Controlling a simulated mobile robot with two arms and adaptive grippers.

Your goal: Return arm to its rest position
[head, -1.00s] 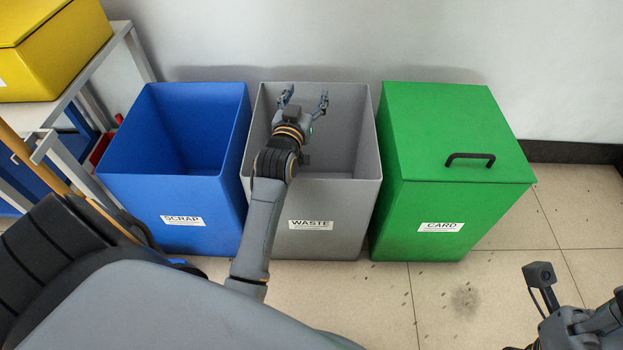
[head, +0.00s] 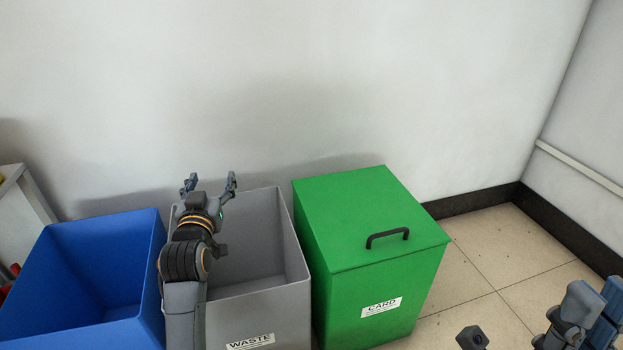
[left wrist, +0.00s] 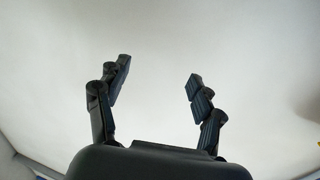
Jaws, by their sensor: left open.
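My left gripper (head: 210,184) is open and empty in the head view, with its fingers pointing away over the grey WASTE bin (head: 290,240). Its fingers also show spread wide in the left wrist view (left wrist: 155,80), with only pale wall between and beyond them. My left arm reaches up past the left side of the grey bin and covers part of it. My right gripper is partly in view at the lower right corner (head: 588,310), cut off by the frame, and its jaw state is unclear.
An open blue bin (head: 40,275) stands left of the grey bin. A green CARD bin (head: 365,225) with a closed lid and black handle stands to the right. The white wall (head: 300,80) is close behind. Tiled floor (head: 490,260) is clear at right.

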